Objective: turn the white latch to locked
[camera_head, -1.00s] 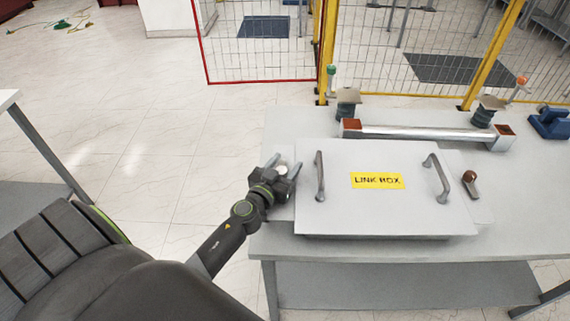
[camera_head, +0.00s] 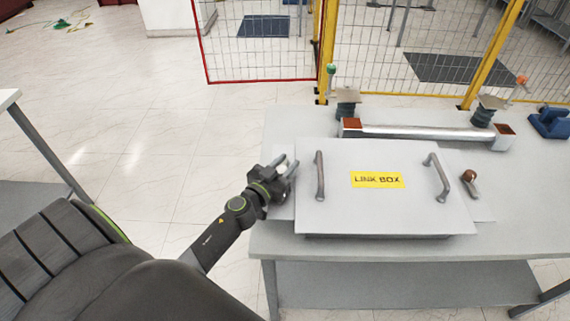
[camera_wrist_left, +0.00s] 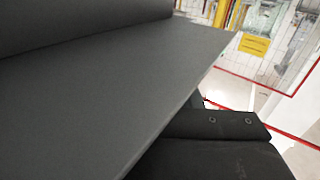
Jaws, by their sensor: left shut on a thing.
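The grey link box (camera_head: 345,205) stands on the table with its yellow LINK BOX label facing up. My left gripper (camera_head: 284,167) is at the left side of the box, beside the left lid handle. It is shut on the white latch, which is now mostly hidden by the fingers and jaw. A brown-knobbed latch (camera_head: 470,178) is at the right side of the box. In the left wrist view a dark grey surface fills most of the picture, and the latch does not show there. My right gripper is not in view.
Two metal handles, left (camera_head: 319,176) and right (camera_head: 437,178), rise from the lid. A silver bar (camera_head: 425,131) with dark insulators lies behind the box. A blue object (camera_head: 550,122) is at the far right. Mesh fencing (camera_head: 265,40) stands behind.

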